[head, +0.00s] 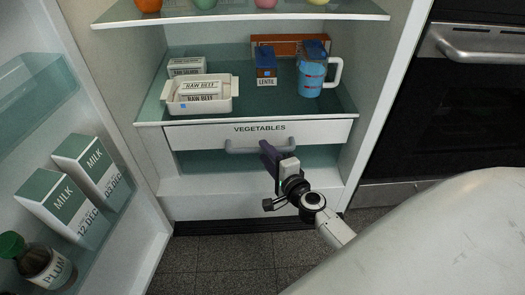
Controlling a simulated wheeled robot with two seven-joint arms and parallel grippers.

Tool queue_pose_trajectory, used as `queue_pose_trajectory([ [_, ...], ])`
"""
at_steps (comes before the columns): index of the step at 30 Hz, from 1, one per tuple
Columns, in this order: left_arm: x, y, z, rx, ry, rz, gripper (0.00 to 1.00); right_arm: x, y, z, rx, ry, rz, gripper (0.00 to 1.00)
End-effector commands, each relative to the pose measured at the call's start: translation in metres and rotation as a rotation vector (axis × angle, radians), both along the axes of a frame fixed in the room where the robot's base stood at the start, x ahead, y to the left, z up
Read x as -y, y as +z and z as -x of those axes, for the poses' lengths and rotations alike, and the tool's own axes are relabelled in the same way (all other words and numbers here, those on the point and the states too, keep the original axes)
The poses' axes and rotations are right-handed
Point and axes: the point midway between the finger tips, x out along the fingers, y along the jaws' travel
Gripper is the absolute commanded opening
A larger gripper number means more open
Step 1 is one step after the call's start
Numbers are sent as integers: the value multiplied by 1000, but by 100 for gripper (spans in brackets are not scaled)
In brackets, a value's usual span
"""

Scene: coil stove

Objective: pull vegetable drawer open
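The vegetable drawer (194,136) is inside the open fridge, below the glass shelf. Its white front is labelled VEGETABLES and sits close under the shelf edge; I see no clear gap showing it pulled out. The drawer's grey bar handle (237,149) runs along the lower front. My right gripper (267,149) reaches up from the lower right, and its dark fingers are at the right part of the handle, overlapping it. The fingers hide that part of the bar, so I cannot tell whether they are closed around it. My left gripper is not in view.
The fridge door on the left holds milk cartons (62,205) and a plum bottle (40,262). The shelf above holds a raw beef tray (203,107), a lentil box (266,68) and a blue jug (311,78). An oven (470,90) stands right. Floor (225,258) before the fridge is clear.

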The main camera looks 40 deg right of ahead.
Motion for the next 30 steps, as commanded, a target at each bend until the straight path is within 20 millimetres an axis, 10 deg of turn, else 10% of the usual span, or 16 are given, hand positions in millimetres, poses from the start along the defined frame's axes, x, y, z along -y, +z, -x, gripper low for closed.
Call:
queue_pose_trajectory([
  [16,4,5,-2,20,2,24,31,4,-5,-26,0,0,2,33],
  [22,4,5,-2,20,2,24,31,4,-5,-26,0,1,2,0],
  [30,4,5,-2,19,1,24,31,3,-5,-26,0,0,2,0],
])
